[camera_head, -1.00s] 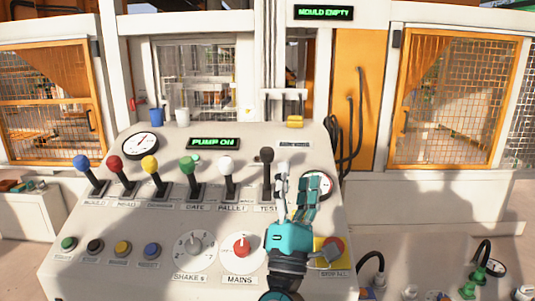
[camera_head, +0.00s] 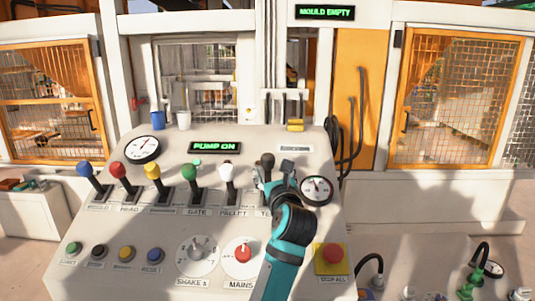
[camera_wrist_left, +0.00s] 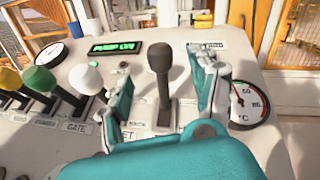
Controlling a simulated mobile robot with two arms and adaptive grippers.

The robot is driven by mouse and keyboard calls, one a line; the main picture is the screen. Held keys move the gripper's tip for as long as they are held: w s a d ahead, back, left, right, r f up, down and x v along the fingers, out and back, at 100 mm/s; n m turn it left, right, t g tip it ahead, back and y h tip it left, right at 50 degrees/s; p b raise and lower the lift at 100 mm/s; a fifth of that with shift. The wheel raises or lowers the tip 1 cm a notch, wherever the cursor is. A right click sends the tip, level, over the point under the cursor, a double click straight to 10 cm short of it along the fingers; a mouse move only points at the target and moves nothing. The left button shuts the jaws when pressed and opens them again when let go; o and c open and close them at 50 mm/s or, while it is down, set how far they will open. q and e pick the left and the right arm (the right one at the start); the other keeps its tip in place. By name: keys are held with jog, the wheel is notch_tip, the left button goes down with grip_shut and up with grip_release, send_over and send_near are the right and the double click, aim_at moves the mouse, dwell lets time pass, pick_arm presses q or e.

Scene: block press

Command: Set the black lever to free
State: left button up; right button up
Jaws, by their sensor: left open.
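The black lever (camera_head: 267,160) stands at the right end of the lever row on the console (camera_head: 330,220). Its label is partly covered by my gripper. In the left wrist view the lever (camera_wrist_left: 160,60) stands roughly upright in its slot. My left gripper (camera_head: 273,174) is open at the lever. In the left wrist view its fingers (camera_wrist_left: 164,92) are on both sides of the stem, with visible gaps, so it holds nothing. The lever's position markings cannot be read. My right gripper is not in view.
The white lever (camera_head: 227,172) stands close on the left, with the green lever (camera_head: 190,174) beyond it. A round gauge (camera_head: 317,190) is close on the right. The mains knob (camera_head: 243,253) and red stop button (camera_head: 333,254) lie below.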

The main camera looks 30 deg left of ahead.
aim_at(269, 163)
pick_arm(q)
jog(key=p+x, duration=0.2)
jog(key=x, duration=0.6)
jog(key=shift+a+r+p, duration=0.1)
jog(key=shift+p, duration=0.25)
jog(key=shift+w+a, duration=0.4)
jog(key=c, duration=1)
jog(key=shift+w, duration=0.1)
grip_shut()
